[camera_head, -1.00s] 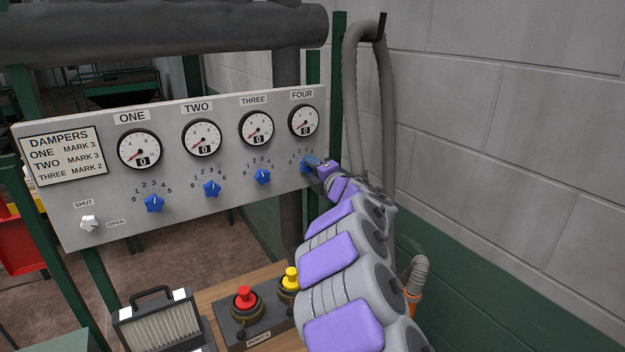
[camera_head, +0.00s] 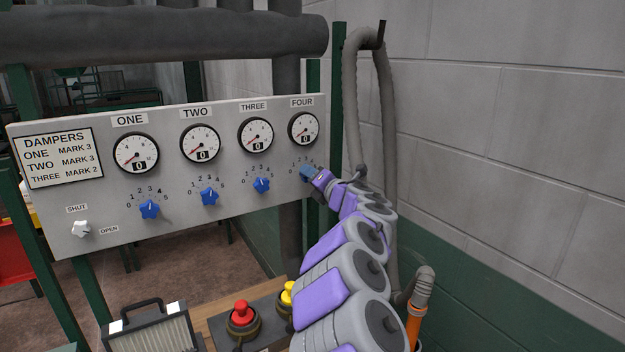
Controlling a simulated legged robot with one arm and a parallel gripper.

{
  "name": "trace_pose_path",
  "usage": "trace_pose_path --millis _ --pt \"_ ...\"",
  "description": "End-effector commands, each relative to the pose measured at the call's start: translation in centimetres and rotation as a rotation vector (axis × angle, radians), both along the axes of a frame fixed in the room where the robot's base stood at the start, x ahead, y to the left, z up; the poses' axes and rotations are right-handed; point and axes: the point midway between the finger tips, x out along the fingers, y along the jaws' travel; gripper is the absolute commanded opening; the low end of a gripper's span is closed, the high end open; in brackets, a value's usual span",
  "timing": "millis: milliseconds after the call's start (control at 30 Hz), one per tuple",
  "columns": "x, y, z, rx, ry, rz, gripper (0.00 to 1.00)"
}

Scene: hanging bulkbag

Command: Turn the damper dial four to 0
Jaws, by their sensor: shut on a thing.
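The grey damper panel (camera_head: 105,213) carries dials ONE to FOUR, each a blue star knob below a round gauge. Dial four's blue knob (camera_head: 306,172) is at the panel's right end, and my gripper (camera_head: 311,175) is shut on it, coming from the lower right. The gripper covers much of the knob and part of its scale, so its pointer cannot be read. Gauge FOUR (camera_head: 303,128) shows 0 in its window. The knobs of one (camera_head: 149,209), two (camera_head: 209,196) and three (camera_head: 262,185) stand free of the gripper.
A sign (camera_head: 58,159) lists marks for dampers one to three. A white shut/open knob (camera_head: 81,229) is at lower left. Red (camera_head: 241,312) and yellow (camera_head: 287,294) buttons sit below. A grey hose (camera_head: 388,130) and block wall (camera_head: 500,120) are close on the right.

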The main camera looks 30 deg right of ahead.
Motion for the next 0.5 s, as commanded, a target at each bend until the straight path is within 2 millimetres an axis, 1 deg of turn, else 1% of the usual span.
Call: trace_pose_path --millis 33,267,300,500 --pt "0.00 -0.07 -0.37 -0.002 0.007 -0.002 0.12" --pt "0.00 -0.06 -0.34 -0.001 0.007 -0.002 0.12" --pt "0.00 -0.06 -0.33 -0.001 0.006 -0.001 0.46" --pt "-0.06 -0.03 -0.14 0.000 0.002 -0.001 0.65"
